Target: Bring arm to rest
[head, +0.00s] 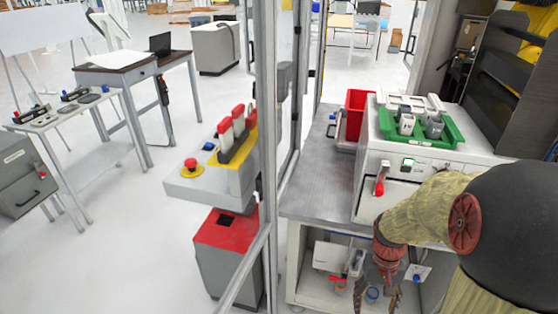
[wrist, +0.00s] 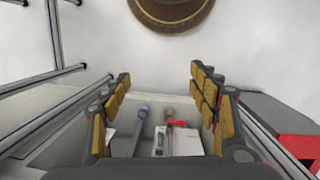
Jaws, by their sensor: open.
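My arm reaches in from the right of the head view, its forearm in a tan cover. My gripper (head: 376,300) hangs low at the bottom of that view, in front of the open lower shelf of the workbench. In the wrist view my gripper (wrist: 160,108) is open, with its padded fingers wide apart and nothing between them touching them. Beyond the fingers, a blue-ended grey item (wrist: 143,122), a red-topped item (wrist: 172,122) and a white box (wrist: 185,143) lie in the shelf area.
The grey workbench (head: 320,180) carries a white machine (head: 372,165), a green tray (head: 450,139) and a red bin (head: 355,108). A metal frame post (head: 266,120) stands left of the bench. A control panel with a red button (head: 190,164) and a red-topped bin (head: 226,230) stand beyond it.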

